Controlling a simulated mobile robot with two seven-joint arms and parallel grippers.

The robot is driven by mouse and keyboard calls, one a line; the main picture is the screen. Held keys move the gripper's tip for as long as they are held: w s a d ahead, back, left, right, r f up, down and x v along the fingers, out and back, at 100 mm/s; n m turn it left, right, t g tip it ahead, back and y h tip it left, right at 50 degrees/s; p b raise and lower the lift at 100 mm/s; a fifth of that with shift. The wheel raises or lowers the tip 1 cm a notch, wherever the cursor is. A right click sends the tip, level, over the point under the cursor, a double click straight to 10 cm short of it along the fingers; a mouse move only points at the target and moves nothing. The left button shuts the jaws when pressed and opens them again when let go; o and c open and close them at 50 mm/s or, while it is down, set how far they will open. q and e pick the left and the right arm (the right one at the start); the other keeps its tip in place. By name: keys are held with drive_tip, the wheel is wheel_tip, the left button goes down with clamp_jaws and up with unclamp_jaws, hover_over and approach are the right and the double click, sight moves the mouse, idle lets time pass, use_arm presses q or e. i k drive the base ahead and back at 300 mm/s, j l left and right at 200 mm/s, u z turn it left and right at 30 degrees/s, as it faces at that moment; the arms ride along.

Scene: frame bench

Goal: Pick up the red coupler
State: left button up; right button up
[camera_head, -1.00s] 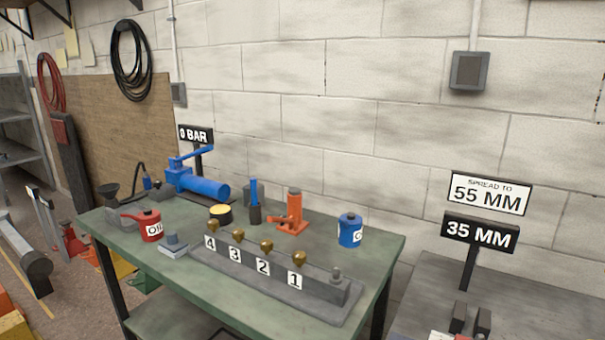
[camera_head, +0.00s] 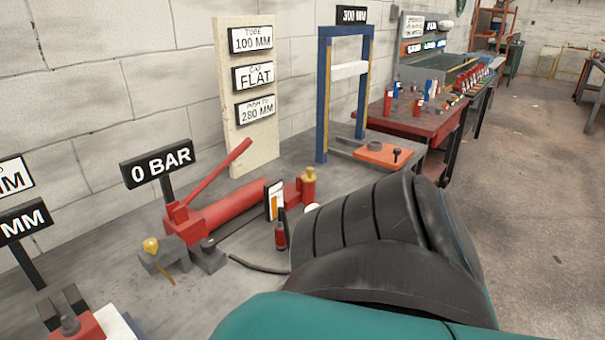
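A small upright red piece with a dark top (camera_head: 281,232) stands on the grey bench beside the red hand pump (camera_head: 230,212); it looks like the red coupler, but it is too small to be certain. A black hose (camera_head: 258,266) lies on the bench near its foot and runs behind my arm. My arm, black ridged and teal, fills the lower right and covers the bench to the right of the red piece. Neither of my grippers shows in this view.
A "0 BAR" sign (camera_head: 158,163) stands behind the pump. A grey block with a brass knob (camera_head: 151,247) sits at its left. A blue press frame (camera_head: 323,95) stands behind, and a red table (camera_head: 425,122) lies beyond. The front left bench has some bare room.

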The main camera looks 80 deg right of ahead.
sight(279, 233)
drive_tip(key=z, duration=2.25)
drive_tip(key=u, duration=1.4)
drive_tip(key=l+u, duration=0.15)
drive_tip(key=l, duration=0.3)
drive_tip(key=k+l+u, duration=0.2)
drive_tip(key=l, duration=0.25)
drive_tip(key=l+u, duration=0.15)
drive_tip(key=l, duration=0.3)
drive_tip(key=k+l+u, duration=0.2)
drive_tip(key=l, duration=0.2)
drive_tip(key=k+l+u, duration=0.15)
drive_tip(key=l, duration=0.25)
